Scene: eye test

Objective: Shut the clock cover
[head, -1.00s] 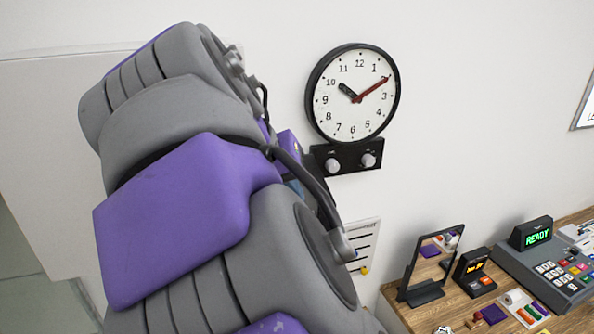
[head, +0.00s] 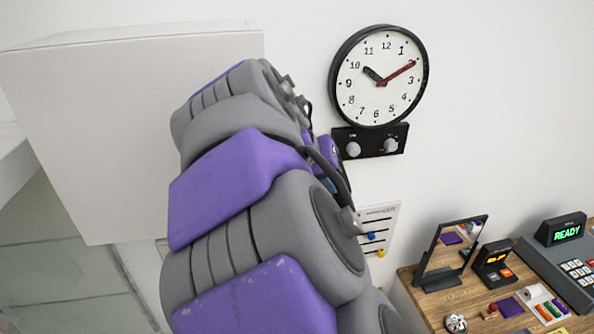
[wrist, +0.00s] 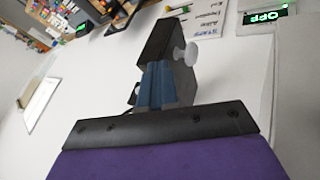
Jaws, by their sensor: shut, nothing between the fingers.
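The round wall clock (head: 335,75) has a black rim, a white face, a dark hand near 10 and a red hand near 2. I cannot make out a separate cover on it. A black panel (head: 371,146) with two pale knobs is below the clock. In the wrist view a black box (wrist: 152,42) with a white knob (wrist: 187,53) is just beyond my gripper (wrist: 158,68); it looks like that panel. My blue fingers are together and empty, close to the box; contact cannot be told.
A wooden desk (head: 425,311) at the lower right bears a framed mirror (head: 425,275), an orange-lit device (head: 493,262) and a READY terminal (head: 563,234). A large white box-like cabinet (head: 110,120) is at the left.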

